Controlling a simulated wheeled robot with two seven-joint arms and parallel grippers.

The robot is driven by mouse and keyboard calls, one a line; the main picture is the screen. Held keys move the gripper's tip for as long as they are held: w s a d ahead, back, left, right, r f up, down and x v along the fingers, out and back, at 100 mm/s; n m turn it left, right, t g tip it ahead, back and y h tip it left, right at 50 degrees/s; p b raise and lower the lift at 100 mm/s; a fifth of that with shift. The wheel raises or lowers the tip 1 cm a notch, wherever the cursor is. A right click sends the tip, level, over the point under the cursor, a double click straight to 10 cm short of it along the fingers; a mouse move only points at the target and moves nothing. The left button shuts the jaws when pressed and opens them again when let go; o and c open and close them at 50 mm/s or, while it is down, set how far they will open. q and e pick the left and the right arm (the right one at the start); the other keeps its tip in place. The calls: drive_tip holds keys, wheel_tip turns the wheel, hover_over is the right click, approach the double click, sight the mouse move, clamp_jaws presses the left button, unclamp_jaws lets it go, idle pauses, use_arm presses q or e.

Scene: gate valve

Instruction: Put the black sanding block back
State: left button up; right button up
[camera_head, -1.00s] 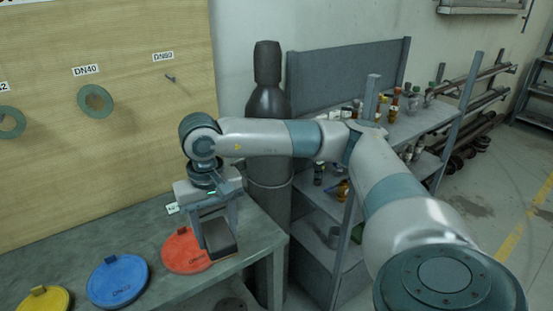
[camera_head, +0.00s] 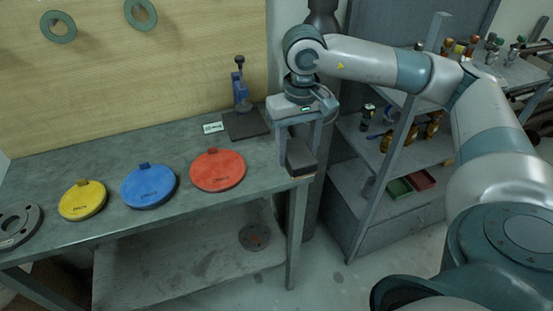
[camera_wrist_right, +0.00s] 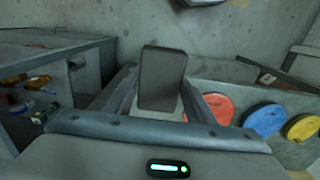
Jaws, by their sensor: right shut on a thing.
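The black sanding block (camera_head: 300,157) is between the fingers of my right gripper (camera_head: 298,150), which is shut on it. In the head view it hangs at the right front corner of the workbench (camera_head: 265,165), to the right of the red disc. I cannot tell whether its underside touches the bench. In the right wrist view the block (camera_wrist_right: 162,80) stands out between the two fingers, dark face showing. My left gripper is not in view.
Red (camera_head: 217,170), blue (camera_head: 149,186) and yellow (camera_head: 83,200) discs lie along the bench. A dark plate (camera_head: 246,124) with a blue tool stands at the back, beside a small label (camera_head: 213,127). A shelf (camera_head: 365,180) with green and red bins stands to the right.

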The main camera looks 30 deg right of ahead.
drive_tip(key=shift+w+f, duration=0.1)
drive_tip(key=shift+w, duration=0.25)
drive_tip(key=w, duration=0.1)
drive_tip(key=w+f+p, duration=0.2)
drive_tip(key=w, duration=0.1)
drive_tip(key=shift+d+f, duration=0.15)
drive_tip(key=shift+d, duration=0.15)
drive_tip(key=w+f+p, duration=0.1)
drive_tip(key=w, duration=0.1)
drive_tip(key=w+f, duration=0.2)
drive_tip(key=w+d+f+p, duration=0.1)
drive_tip(key=w, duration=0.1)
drive_tip(key=shift+w+f+p, duration=0.15)
drive_tip(key=shift+w+p, duration=0.15)
drive_tip(key=shift+p, duration=0.05)
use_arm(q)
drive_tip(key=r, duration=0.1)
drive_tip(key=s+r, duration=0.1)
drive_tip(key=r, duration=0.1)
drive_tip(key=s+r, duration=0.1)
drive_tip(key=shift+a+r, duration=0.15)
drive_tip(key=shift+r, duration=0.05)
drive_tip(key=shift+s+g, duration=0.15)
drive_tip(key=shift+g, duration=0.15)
